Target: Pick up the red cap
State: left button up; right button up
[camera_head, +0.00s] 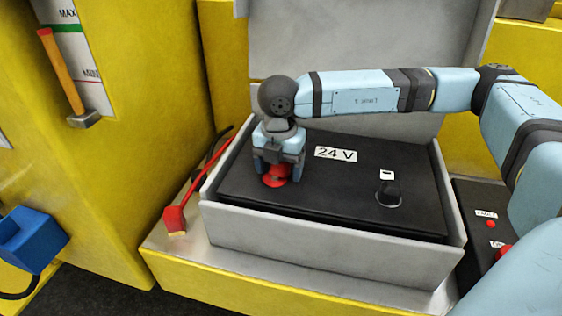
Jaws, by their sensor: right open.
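The red cap (274,181) sits on the black top of the 24 V battery (330,180), near its left end. My right gripper (277,172) points down over the cap, with its fingers on either side of the cap's upper part. The gripper is open. The fingers and the gripper body hide part of the cap, so I cannot tell whether the fingers touch it. My left gripper is not in view.
The battery stands in a grey box (320,243). A black cap (388,193) is on its right part. A red cable connector (175,220) lies left of the box. A hammer (68,80), a blue connector (32,240) and a panel with red buttons (487,214) surround it.

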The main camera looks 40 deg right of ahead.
jog(key=c, duration=1.1)
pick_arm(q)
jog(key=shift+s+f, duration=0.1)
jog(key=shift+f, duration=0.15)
pick_arm(e)
jog(key=shift+r, duration=0.15)
